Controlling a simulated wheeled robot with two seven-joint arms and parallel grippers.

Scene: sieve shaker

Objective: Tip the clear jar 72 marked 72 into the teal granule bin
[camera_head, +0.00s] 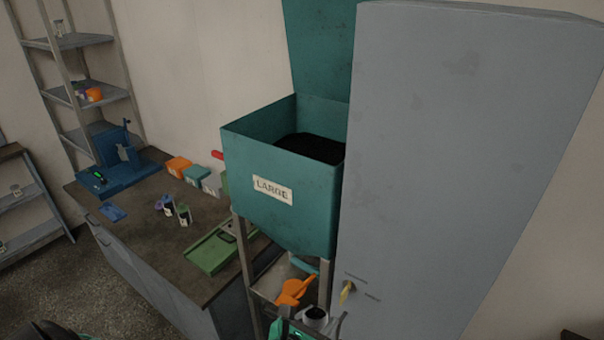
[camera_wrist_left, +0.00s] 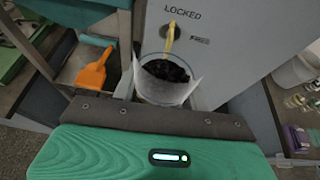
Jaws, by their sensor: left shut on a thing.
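The teal granule bin (camera_head: 300,220), labelled LARGE, stands on a metal frame with its lid raised and dark granules inside. My left gripper (camera_head: 304,321) is low in front of the frame, below the bin. In the left wrist view my left gripper (camera_wrist_left: 165,108) is shut on the clear jar (camera_wrist_left: 188,92), which holds dark granules and looks about upright. The jar's top also shows in the head view (camera_head: 316,313). No 72 mark is readable. My right gripper is not in view.
A tall grey cabinet (camera_head: 450,150) with a yellow-handled switch (camera_head: 347,289) stands right of the bin. An orange scoop (camera_head: 293,292) lies on the shelf below the bin. A workbench (camera_head: 185,250) with a green tray (camera_head: 212,250) and small boxes is at left.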

